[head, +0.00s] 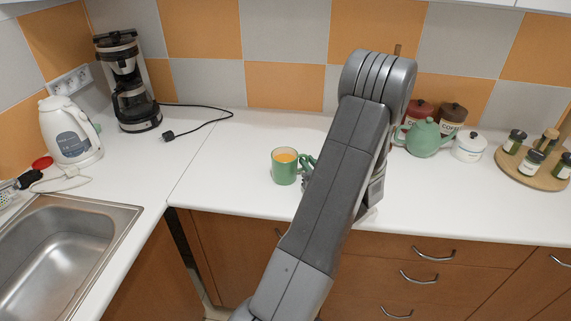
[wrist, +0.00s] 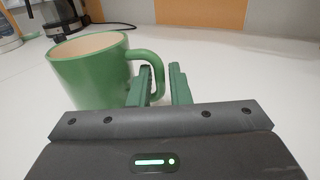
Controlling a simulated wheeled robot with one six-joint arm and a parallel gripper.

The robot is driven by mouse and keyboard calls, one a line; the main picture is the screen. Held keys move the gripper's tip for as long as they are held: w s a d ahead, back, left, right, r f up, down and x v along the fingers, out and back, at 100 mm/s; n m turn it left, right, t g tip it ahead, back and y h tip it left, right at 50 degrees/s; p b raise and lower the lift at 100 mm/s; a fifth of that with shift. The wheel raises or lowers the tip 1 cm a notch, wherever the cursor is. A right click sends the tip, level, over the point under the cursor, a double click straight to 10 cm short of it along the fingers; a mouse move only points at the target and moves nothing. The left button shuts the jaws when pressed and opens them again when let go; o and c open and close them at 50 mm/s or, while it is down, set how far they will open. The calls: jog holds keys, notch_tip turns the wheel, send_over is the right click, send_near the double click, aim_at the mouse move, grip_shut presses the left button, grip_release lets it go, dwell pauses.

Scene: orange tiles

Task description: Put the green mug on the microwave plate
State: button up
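The green mug (head: 285,168) stands upright on the white counter (head: 235,190), with its handle toward my gripper. In the wrist view the mug (wrist: 90,75) is at the left, with a pale inside. My gripper (wrist: 162,78) is at the handle (wrist: 158,70). Its left finger shows within the handle's loop and its right finger is just outside it, with a gap still visible. The fingers look open around the handle, not clamped. In the head view my arm hides most of the gripper (head: 308,165). No microwave or microwave plate is in view.
A coffee maker (head: 128,85), a loose cord (head: 205,122) and a kettle (head: 70,132) stand to the left, above the sink (head: 60,255). A green teapot (head: 424,138), a white pot (head: 469,146) and a spice tray (head: 525,178) are at the right. Counter left of the mug is clear.

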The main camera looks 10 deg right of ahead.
jog(key=shift+w+a, duration=0.25)
jog(key=shift+w, duration=0.45)
grip_shut()
jog(key=shift+r, duration=0.1)
dwell(0.8)
